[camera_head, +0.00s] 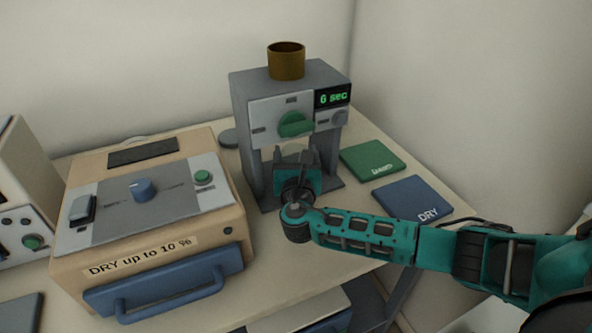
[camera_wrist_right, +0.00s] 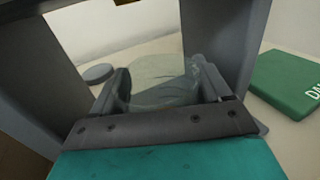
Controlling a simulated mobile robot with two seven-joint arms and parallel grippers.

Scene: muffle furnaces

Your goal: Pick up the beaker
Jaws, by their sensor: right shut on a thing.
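The beaker (camera_wrist_right: 165,80) is clear glass and shows in the right wrist view between the two dark fingers of my right gripper (camera_wrist_right: 165,88). The fingers are shut on its sides. In the head view my right gripper (camera_head: 294,158) reaches into the opening of the grey dispenser machine (camera_head: 285,85), under its front panel. The beaker is mostly hidden there by the gripper and wrist. Whether the beaker touches the machine's base cannot be told. My left gripper is not in view.
The machine's two legs (camera_wrist_right: 225,40) stand close on both sides of the gripper. A beige furnace (camera_head: 150,225) with a blue handle stands to the left. A green pad (camera_head: 372,160) and a blue DRY pad (camera_head: 412,198) lie to the right. A grey disc (camera_wrist_right: 98,73) lies behind.

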